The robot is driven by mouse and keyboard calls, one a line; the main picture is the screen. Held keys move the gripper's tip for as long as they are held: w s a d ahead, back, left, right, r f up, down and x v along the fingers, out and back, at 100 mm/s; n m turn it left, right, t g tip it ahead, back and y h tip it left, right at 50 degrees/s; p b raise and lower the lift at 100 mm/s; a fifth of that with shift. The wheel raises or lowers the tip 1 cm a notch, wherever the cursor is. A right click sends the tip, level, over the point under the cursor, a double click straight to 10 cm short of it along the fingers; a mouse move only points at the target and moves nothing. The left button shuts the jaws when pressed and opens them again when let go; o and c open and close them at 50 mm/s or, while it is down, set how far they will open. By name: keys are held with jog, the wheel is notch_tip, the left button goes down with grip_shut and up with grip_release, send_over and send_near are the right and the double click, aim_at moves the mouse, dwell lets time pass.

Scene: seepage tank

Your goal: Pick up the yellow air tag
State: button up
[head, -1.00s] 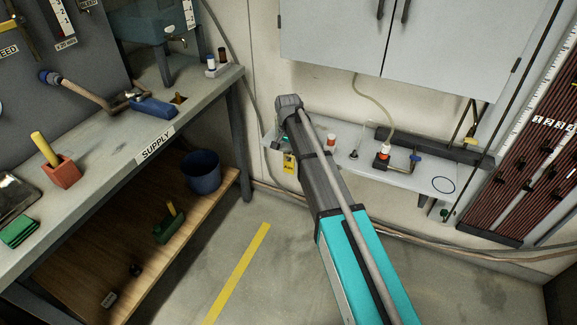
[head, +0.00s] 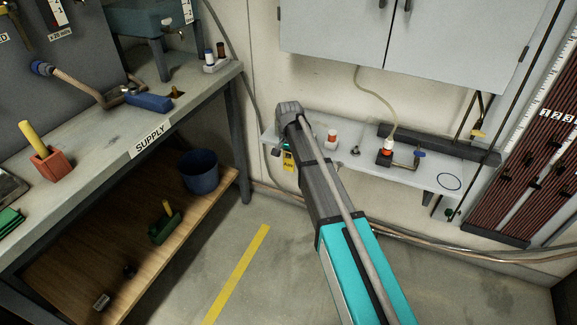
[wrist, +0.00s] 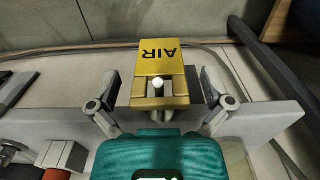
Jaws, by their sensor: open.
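The yellow air tag (wrist: 158,64) is a flat plate marked AIR, upside down in the wrist view. A pale round-headed peg shows at a notch in its near edge. In the head view the tag (head: 288,161) hangs at the front left of the white shelf, partly hidden by my arm. My gripper (wrist: 160,88) is open, with one finger on each side of the tag and visible gaps between. The gripper's teal body covers the bottom of the wrist view.
The white shelf (head: 425,180) carries a red-and-white container (head: 331,138), a small dark fitting (head: 355,151) and a red-based device with a hose (head: 385,157). A grey cabinet (head: 400,40) hangs above. The supply bench (head: 110,165) stands left. The floor between is clear.

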jog(key=shift+f, duration=0.1)
dwell(0.6)
jog(key=c, duration=0.9)
